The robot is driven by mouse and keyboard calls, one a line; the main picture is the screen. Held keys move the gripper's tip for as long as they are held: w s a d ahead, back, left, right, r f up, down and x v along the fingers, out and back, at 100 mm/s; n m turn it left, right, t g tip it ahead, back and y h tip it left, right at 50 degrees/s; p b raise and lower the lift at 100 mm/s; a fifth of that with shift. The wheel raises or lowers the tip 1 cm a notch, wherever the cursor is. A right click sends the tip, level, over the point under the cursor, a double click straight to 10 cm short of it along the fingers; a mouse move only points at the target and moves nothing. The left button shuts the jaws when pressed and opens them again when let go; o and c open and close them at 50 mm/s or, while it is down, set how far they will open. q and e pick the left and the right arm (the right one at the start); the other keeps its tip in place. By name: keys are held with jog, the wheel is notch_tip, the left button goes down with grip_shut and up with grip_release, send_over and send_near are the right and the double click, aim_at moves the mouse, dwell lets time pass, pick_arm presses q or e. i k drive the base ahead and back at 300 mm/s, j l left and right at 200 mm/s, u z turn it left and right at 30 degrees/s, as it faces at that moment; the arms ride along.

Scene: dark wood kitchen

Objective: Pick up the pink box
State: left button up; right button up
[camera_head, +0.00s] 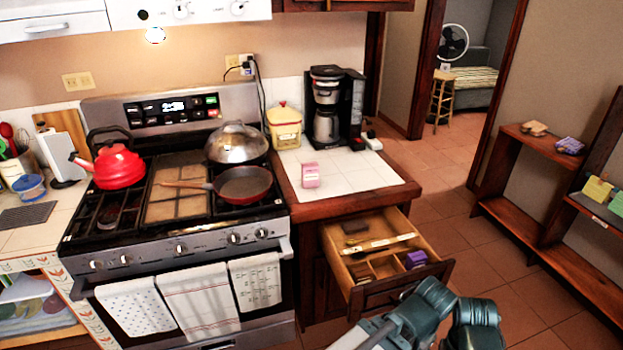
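The pink box (310,175) is small and stands upright on the white tiled counter (360,180), near the counter's left side and right of the stove. Nothing covers it. Teal and grey links of one of my arms show at the bottom edge, right of the middle, in front of the open drawer and well below the box. No gripper fingers can be made out in this view. My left gripper is not in view.
An open wooden drawer (352,251) juts out below the counter. A coffee maker (326,115) and a yellow canister (284,126) stand behind the box. The stove holds a pan (243,184), a domed lid and a red kettle (117,167).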

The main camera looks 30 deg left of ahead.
aim_at(310, 170)
jog(key=i+j, duration=0.35)
jog(key=j, duration=0.15)
jog(key=i+j, duration=0.35)
jog(key=j, duration=0.15)
jog(key=i+j, duration=0.35)
jog(key=j, duration=0.15)
